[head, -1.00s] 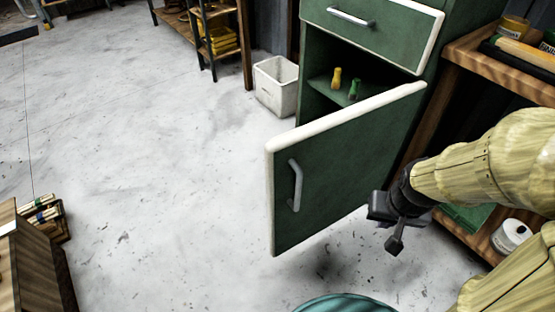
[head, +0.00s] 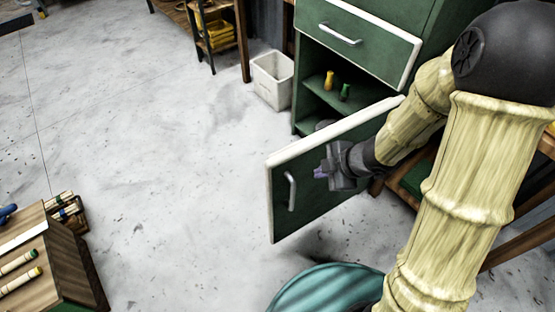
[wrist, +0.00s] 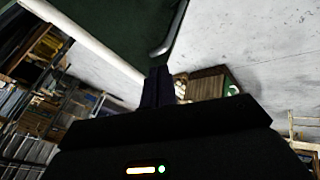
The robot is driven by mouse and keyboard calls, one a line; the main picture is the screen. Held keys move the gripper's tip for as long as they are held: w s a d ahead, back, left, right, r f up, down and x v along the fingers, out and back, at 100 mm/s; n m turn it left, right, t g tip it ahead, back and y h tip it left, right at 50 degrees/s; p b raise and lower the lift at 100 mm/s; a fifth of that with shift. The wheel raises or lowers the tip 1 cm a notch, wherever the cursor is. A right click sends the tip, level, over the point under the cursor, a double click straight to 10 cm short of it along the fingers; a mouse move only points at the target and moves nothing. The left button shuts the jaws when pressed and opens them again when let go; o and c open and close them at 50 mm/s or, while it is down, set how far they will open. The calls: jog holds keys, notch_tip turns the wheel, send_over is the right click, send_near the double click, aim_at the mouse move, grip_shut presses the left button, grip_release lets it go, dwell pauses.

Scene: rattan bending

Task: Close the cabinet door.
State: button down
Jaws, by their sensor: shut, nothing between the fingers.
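The green cabinet (head: 368,38) stands at the upper right in the head view, with a closed drawer above an open compartment. Its door (head: 275,172), green with a white edge and a metal handle (head: 291,191), stands swung wide open. My gripper (head: 320,172) is shut and empty, in front of the door's outer face, right of the handle. I cannot tell whether it touches the door. In the wrist view the door (wrist: 118,28) fills the upper middle, with the handle (wrist: 172,32) beside the shut fingers (wrist: 158,86).
A yellow and a green item (head: 329,80) stand on the cabinet shelf. A white bin (head: 272,80) sits left of the cabinet. The floor left of the door is clear.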

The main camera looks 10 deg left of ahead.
aim_at(278, 176)
jog(key=s+a+n, duration=0.1)
jog(key=s+a+r+n+g+y+p, duration=0.1)
jog(key=s+a+n+g, duration=0.1)
jog(key=shift+r+n+y, duration=0.3)
jog(key=shift+r, duration=0.1)
jog(key=shift+f, duration=0.1)
jog(key=shift+w+a+f+b, duration=0.7)
jog(key=shift+a+f, duration=0.6)
jog(key=shift+a, duration=0.15)
jog(key=shift+w+a+f+b, duration=0.55)
jog(key=shift+a+f+b, duration=0.15)
jog(key=shift+a+f, duration=0.7)
jog(key=shift+w+a+f+b, duration=0.7)
jog(key=shift+a+f, duration=0.5)
jog(key=shift+a, duration=0.3)
